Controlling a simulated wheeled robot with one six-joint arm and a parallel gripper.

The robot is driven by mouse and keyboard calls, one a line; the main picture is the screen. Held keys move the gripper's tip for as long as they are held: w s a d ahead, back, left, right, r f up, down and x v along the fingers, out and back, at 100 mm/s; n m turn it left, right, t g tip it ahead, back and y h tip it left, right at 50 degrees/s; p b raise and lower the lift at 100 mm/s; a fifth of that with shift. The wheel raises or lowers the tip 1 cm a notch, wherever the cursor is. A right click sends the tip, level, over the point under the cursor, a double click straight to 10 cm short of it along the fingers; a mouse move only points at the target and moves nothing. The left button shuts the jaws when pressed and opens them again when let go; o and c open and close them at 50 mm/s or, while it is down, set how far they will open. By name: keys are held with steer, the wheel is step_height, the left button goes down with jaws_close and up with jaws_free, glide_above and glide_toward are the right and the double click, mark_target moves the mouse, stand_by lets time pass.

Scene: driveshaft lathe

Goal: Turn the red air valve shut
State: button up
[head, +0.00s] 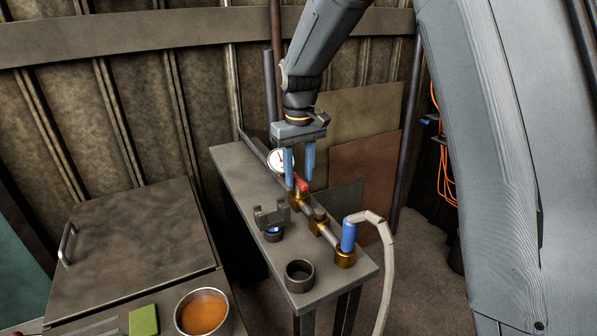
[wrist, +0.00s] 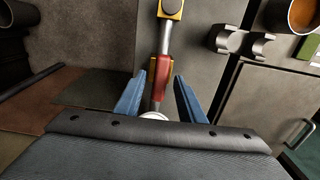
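The red air valve handle (head: 301,186) sits on a brass fitting of the pipe line on the narrow metal bench. In the wrist view the red handle (wrist: 162,72) runs lengthwise along the grey pipe. My gripper (head: 299,178) points down over the valve, with its blue fingertips close to the handle. In the wrist view my gripper (wrist: 159,77) is open, one finger on each side of the handle, with narrow gaps seen. A round white-faced gauge (head: 281,161) stands just behind; my gripper partly hides it.
A blue hose connector (head: 348,236) with a pale hose rises from the pipe's near end. A dark forked holder (head: 271,217) and a dark ring cup (head: 299,275) stand on the bench (head: 325,290). A bowl of orange liquid (head: 203,312) and green block (head: 144,320) sit lower left.

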jaws_close()
steer(key=shift+n, duration=0.3)
steer(key=n+p, duration=0.1)
steer(key=n, duration=0.2)
steer(key=shift+r+n, duration=0.1)
steer(key=shift+n, duration=0.3)
steer(key=n, duration=0.4)
steer(key=shift+n+p, duration=0.3)
steer(key=n, duration=0.4)
steer(key=shift+a, duration=0.1)
steer(key=n, duration=0.4)
steer(key=shift+n+p, duration=0.3)
steer(key=shift+n, duration=0.3)
